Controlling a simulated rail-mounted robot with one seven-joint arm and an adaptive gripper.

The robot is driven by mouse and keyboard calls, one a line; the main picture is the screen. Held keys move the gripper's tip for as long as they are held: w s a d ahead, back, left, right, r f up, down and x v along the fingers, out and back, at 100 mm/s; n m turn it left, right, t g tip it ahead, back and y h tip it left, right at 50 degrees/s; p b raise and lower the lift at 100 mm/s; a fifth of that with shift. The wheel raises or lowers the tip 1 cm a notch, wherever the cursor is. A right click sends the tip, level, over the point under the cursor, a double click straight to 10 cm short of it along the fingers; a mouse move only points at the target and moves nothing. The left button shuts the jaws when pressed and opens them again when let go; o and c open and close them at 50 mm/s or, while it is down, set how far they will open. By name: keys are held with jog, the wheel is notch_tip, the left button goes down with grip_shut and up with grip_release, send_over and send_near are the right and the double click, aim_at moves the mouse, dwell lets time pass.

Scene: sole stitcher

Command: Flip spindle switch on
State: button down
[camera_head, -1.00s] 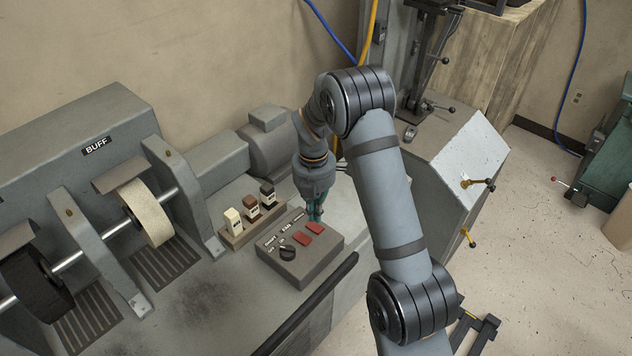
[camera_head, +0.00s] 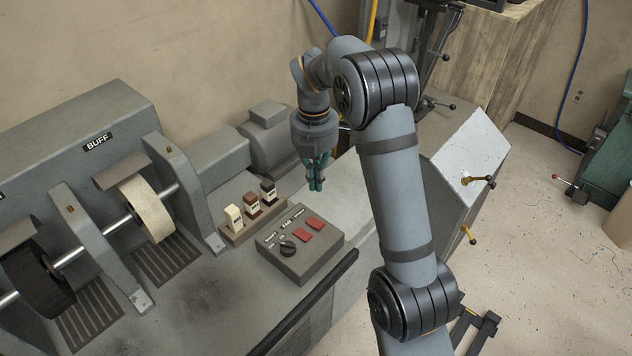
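A grey control box (camera_head: 306,262) sits on the machine bench. On its top are a black knob (camera_head: 288,248) and two red rocker switches, a nearer one (camera_head: 303,238) and a farther one (camera_head: 316,223). Small white labels lie beside them, too small to read, so I cannot tell which switch is the spindle's. My gripper (camera_head: 316,188) points down with its greenish fingers together. It is above and behind the box's far edge, apart from the switches, and nothing shows in it. Both switches are in clear view, but their tilt is hard to tell.
A small rack (camera_head: 238,237) with white, brown and black bars stands left of the box. Farther left are a pale buffing wheel (camera_head: 146,210) and a dark wheel (camera_head: 38,282) on a shaft. A motor housing (camera_head: 272,138) is behind my gripper. The bench front is clear.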

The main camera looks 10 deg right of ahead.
aim_at(317, 223)
jog(key=p, duration=0.3)
jog(key=w+a+p, duration=0.1)
jog(key=p, duration=0.2)
jog(key=shift+w+r+g+h, duration=0.2)
jog(key=shift+w+g+h, duration=0.1)
jog(key=shift+g, duration=0.1)
jog(key=f+p, duration=0.1)
jog(key=f, duration=0.3)
jog(key=s+f+p, duration=0.1)
jog(key=f+p, duration=0.1)
jog(key=f, duration=0.3)
jog(key=d+f+p, duration=0.1)
jog(key=f, duration=0.4)
jog(key=shift+s+d, duration=0.1)
jog(key=shift+s, duration=0.1)
